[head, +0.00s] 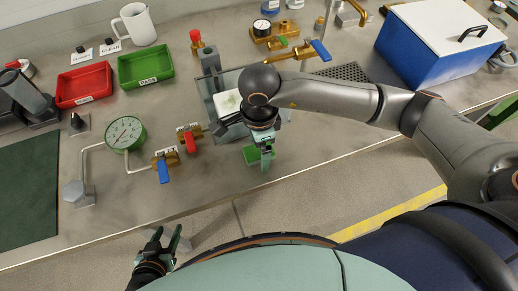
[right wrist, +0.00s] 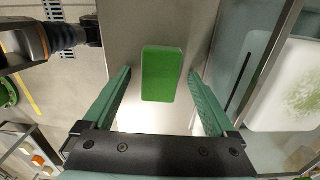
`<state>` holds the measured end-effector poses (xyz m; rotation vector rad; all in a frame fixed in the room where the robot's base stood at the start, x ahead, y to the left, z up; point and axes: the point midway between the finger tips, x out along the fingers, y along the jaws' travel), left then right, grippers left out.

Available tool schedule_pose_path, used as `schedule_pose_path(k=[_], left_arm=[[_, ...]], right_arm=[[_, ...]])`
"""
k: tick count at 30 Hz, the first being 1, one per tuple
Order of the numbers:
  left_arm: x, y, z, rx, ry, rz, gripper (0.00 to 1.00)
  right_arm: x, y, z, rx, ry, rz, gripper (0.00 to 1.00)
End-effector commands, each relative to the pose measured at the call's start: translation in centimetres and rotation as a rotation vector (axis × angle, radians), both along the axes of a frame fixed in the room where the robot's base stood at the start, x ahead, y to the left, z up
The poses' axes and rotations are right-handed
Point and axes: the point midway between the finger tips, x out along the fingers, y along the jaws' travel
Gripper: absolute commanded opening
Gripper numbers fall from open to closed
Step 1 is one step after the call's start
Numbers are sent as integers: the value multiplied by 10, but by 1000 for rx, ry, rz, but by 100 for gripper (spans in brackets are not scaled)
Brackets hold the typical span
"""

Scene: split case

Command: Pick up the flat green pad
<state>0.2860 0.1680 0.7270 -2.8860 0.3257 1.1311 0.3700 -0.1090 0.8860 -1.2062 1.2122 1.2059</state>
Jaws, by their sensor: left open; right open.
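The flat green pad (head: 251,155) lies on the metal bench near its front edge. In the right wrist view the pad (right wrist: 162,74) lies between and just beyond the fingertips, with a gap on each side. My right gripper (head: 264,160) is open and empty above the pad, and its fingers hide part of it in the head view. Its fingers also show in the right wrist view (right wrist: 160,85). My left gripper (head: 168,242) is open and empty, low in front of the bench.
A tray with a white block (head: 228,103) stands beside the pad. A gauge (head: 125,133) and valves with red (head: 190,141) and blue (head: 163,171) handles are to the left. Red (head: 84,84) and green (head: 145,66) bins sit behind. A blue box (head: 430,50) stands at the right.

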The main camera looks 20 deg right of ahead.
Motion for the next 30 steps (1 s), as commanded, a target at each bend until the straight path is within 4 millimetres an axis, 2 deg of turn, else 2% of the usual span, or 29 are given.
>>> schedule_pose_path(k=[6,30], left_arm=[[0,0,0,0,-1,0,50],[1,0,0,0,-2,0,50]], right_arm=[[0,0,-1,0,0,1,91],[0,0,-1,1,-1,0,2]])
